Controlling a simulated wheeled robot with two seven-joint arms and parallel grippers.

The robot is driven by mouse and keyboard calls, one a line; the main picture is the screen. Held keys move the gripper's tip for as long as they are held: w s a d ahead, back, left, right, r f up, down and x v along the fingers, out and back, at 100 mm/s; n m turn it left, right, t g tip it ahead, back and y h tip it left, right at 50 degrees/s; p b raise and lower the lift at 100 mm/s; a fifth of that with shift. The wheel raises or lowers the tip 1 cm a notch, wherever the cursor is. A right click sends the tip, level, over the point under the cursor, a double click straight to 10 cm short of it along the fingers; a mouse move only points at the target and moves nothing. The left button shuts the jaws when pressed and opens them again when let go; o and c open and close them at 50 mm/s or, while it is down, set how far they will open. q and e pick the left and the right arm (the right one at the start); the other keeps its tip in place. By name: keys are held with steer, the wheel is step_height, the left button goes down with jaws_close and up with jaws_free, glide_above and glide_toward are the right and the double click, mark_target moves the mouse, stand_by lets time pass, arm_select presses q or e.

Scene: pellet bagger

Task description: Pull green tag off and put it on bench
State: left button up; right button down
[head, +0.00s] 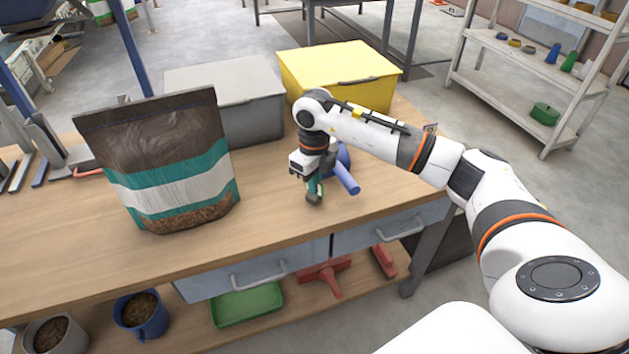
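My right gripper (313,194) points down over the bench (270,218), just left of a blue scoop-like object (346,178) with a handle. A small green piece (317,186), which looks like the green tag, shows at the fingers. The fingers partly hide it, and I cannot tell whether they are closed on it or whether it is still joined to the blue object. My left gripper is not in view.
A brown, teal and white pellet bag (165,160) stands upright on the bench at left. A grey lidded box (230,95) and a yellow lidded box (335,75) stand behind. The bench front between bag and gripper is clear. A shelf (520,95) stands at back right.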

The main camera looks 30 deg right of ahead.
steer(key=shift+f, duration=0.2)
steer(key=c, duration=1.5)
jaws_free()
steer(key=shift+c, duration=0.2)
steer(key=shift+r, duration=0.15)
step_height(320, 180, up, 12)
